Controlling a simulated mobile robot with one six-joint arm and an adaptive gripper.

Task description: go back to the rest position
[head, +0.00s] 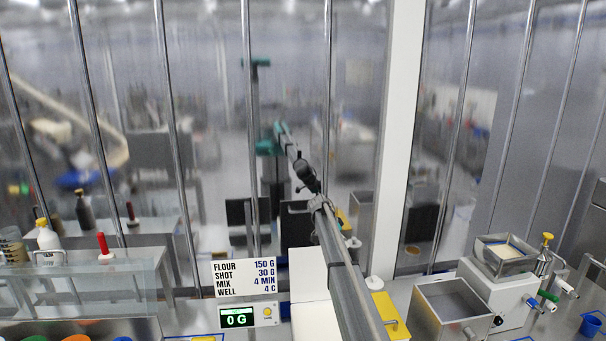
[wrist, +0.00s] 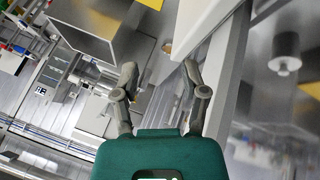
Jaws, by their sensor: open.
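My gripper (wrist: 160,68) shows in the wrist view with its two dark fingers spread apart. I see nothing held between them. Its green body fills the bottom of that view. In the head view my grey arm (head: 350,280) reaches from the bottom edge up and away over the bench, towards the glass wall. I cannot clearly make out the gripper's fingers in the head view.
A metal bin (head: 452,310) and a white machine with a hopper (head: 505,285) stand on the right. A sign (head: 244,278) stands above a scale display (head: 240,317). A white bottle (head: 47,238) and a red-handled tool (head: 103,243) are left. Glass with metal bars closes the back.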

